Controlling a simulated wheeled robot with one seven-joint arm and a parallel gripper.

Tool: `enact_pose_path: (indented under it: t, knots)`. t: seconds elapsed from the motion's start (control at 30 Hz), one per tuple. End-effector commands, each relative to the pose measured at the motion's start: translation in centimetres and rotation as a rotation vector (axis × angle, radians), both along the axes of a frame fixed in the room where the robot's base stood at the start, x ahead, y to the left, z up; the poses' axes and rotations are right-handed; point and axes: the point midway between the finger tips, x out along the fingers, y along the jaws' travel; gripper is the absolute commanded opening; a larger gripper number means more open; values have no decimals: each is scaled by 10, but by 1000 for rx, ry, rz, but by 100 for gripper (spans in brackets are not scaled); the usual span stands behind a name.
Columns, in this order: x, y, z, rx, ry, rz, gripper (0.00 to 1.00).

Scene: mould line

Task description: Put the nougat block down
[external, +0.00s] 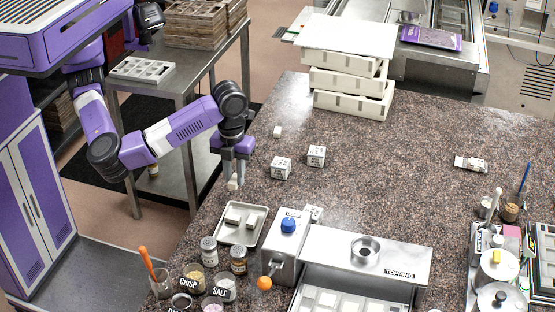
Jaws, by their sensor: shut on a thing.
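The nougat block (232,184) is a small off-white block between my fingertips. My gripper (234,174) points down and is shut on it, near the left edge of the speckled stone counter (360,200). I cannot tell for sure whether the block touches the counter or hangs above it. A shallow metal tray (258,213) with pale blocks (233,217) in it lies just below my gripper in the picture. Another small pale block (277,131) sits alone on the counter, up and to the right of my gripper.
Two printed white cubes, one nearer (281,170) and one farther (316,156), stand right of my gripper. Jars (209,250) and a steel topping machine (370,262) stand at the front. Stacked white trays (350,105) are at the back. The counter's middle is clear.

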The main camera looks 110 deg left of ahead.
Motion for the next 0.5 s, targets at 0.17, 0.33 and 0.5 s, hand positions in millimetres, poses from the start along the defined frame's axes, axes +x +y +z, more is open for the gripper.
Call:
enact_pose_path:
  t: [0.17,0.33,0.5]
  knots:
    - [-1,0,-23,3,5,22,0]
    - [-2,1,-64,4,6,20,0]
    - [-1,1,-105,4,6,18,0]
